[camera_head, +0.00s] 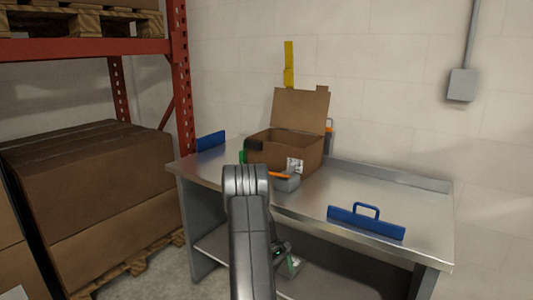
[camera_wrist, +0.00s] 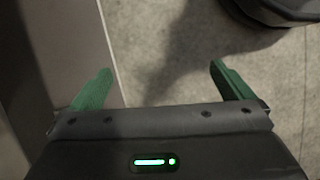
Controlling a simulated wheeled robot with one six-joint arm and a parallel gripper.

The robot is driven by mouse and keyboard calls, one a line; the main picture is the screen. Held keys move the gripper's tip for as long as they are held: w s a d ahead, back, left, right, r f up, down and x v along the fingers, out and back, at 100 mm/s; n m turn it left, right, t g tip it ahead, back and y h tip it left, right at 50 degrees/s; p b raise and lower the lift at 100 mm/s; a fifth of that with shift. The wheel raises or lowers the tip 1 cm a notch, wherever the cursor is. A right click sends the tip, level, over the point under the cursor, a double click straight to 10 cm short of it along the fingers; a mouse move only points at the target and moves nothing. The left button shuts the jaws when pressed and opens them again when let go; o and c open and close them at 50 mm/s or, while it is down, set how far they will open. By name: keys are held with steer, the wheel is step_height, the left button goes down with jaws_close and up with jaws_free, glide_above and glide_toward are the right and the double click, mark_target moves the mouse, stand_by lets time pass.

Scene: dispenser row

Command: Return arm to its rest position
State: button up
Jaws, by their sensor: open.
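My gripper (camera_wrist: 158,85) shows in the wrist view with its two green fingers spread wide apart and nothing between them. It points down at the grey floor (camera_wrist: 180,40). In the head view my dark grey arm rises in front of the steel table (camera_head: 400,205) and hides part of its front. A small bit of green and the gripper end show low beside the arm, in front of the table's lower shelf; most of the gripper is hidden there.
An open cardboard box (camera_head: 270,150) stands on the table, with a grey and orange item (camera_head: 287,182) in front of it. A red rack (camera_head: 180,80) and large brown cartons (camera_head: 95,190) stand left.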

steer(key=s+a+r+m+p, duration=0.1)
steer(key=s+r+m+p, duration=0.1)
steer(key=r+p, duration=0.2)
steer(key=s+a+r+m+g+y+p, duration=0.1)
steer(key=s+r+m+p, duration=0.1)
steer(key=r+p, duration=0.2)
steer(key=shift+s+r+m, duration=0.25)
steer(key=shift+r+m, duration=0.05)
steer(key=shift+r, duration=0.15)
